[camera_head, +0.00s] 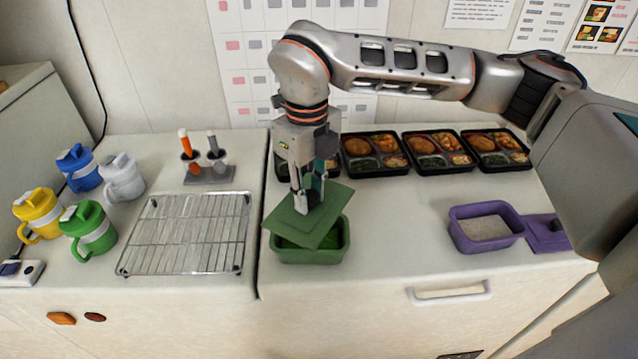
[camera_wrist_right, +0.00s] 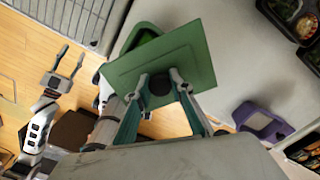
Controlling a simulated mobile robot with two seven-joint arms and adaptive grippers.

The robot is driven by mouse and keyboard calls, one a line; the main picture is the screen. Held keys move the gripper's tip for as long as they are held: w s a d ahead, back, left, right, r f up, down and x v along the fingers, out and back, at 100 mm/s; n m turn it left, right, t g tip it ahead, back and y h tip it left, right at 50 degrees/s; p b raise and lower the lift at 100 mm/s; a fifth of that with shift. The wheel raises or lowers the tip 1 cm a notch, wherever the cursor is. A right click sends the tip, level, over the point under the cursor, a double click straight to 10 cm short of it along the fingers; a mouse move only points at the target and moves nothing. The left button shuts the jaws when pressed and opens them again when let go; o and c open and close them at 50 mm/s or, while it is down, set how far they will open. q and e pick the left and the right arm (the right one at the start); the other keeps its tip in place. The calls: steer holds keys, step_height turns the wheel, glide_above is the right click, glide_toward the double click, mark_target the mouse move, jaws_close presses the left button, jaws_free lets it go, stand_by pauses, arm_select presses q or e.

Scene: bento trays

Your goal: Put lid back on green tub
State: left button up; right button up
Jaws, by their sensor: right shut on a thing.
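The green lid (camera_head: 292,222) is a flat square plate in my right gripper (camera_head: 308,200). The right gripper is shut on the lid's dark round knob (camera_wrist_right: 159,85). The lid is over the green tub (camera_head: 310,257), turned and tilted relative to its rim, with part of the tub's inside showing. The lid (camera_wrist_right: 190,60) hides much of the tub (camera_wrist_right: 142,33) in the right wrist view. I cannot tell if lid and rim touch. My left gripper (camera_wrist_right: 71,60) shows in the right wrist view, away from the counter, with its fingers apart and empty.
A purple tub (camera_head: 484,232) stands to the right with its purple lid (camera_head: 546,232) beside it. Several filled bento trays (camera_head: 432,156) line the back. A wire rack (camera_head: 186,240) and several mugs (camera_head: 90,232) are to the left. The counter between the green and purple tubs is clear.

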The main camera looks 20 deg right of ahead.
steer(key=shift+a+f, duration=0.1)
steer(key=shift+f, duration=0.25)
steer(key=shift+f+b, duration=0.6)
steer(key=shift+f, duration=0.65)
steer(key=shift+f+b, duration=0.35)
steer(key=shift+f, duration=0.05)
steer(key=shift+f+b, duration=0.85)
steer(key=shift+f, duration=0.35)
arm_select(q)
steer(key=shift+w+d+f+h, duration=0.15)
steer(key=shift+d+f, duration=0.15)
steer(key=shift+f, duration=0.2)
steer(key=shift+w+d+f+h, duration=0.15)
steer(key=shift+d+f, duration=0.15)
steer(key=shift+f, duration=0.15)
arm_select(e)
steer(key=shift+f, duration=0.1)
arm_select(q)
steer(key=shift+s+f+b, duration=0.1)
steer(key=shift+f+b, duration=0.3)
steer(key=shift+f, duration=0.1)
arm_select(e)
steer(key=shift+f, duration=0.15)
arm_select(q)
steer(key=shift+r, duration=0.1)
arm_select(e)
steer(key=o, duration=1.2)
steer(key=shift+c, duration=0.2)
